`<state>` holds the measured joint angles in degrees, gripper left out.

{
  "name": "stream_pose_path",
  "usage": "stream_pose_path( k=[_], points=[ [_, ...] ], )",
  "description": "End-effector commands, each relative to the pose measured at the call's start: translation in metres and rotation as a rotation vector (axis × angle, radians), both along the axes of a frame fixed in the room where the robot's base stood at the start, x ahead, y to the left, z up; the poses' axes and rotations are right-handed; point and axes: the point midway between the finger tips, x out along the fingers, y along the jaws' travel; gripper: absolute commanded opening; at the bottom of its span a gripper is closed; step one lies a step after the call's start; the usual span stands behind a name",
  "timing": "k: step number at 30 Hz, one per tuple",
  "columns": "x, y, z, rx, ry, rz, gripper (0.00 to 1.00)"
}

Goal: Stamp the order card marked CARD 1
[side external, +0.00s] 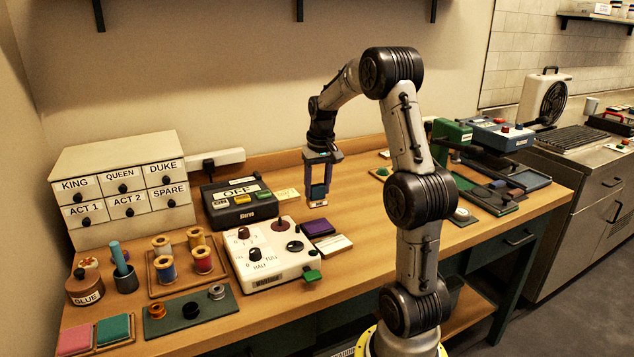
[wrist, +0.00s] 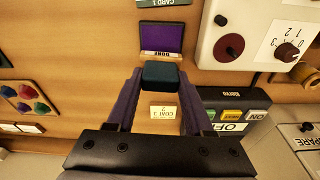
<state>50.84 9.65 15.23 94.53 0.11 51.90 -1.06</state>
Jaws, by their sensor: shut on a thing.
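My gripper (side external: 319,180) is shut on a stamp with a dark blue handle (wrist: 160,75). In the side view the stamp (side external: 318,194) hangs upright above the table, with a pale band at its foot. A strip reading DONE (wrist: 162,54) shows beyond the handle in the wrist view, seemingly on the stamp's foot. The purple ink pad (side external: 317,228) lies in front of the stamp and apart from it; it also shows in the wrist view (wrist: 161,36). The white card marked CARD 1 (wrist: 163,3) lies beyond the pad, mostly cut off; it shows whole in the side view (side external: 331,245).
A white box with knobs (side external: 270,258) stands left of the pad and card. A dark box marked OFF (side external: 238,206) stands behind it. A small card marked COAT 2 (wrist: 162,112) lies on the table (side external: 355,215). Table room right of the pad is clear.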

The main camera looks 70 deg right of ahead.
Motion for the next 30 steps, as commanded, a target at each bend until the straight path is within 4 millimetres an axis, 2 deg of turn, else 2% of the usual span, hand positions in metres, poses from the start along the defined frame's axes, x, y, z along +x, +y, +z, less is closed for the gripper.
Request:
stream_pose_path(
  k=[15,21,30],
  points=[
    [0.0,0.001,-0.047,0.002,0.002,0.0,0.16],
    [0.0,0.001,-0.055,0.002,0.001,0.0,0.16],
    [0.0,0.001,-0.056,0.002,0.001,0.0,0.16]
  ],
)
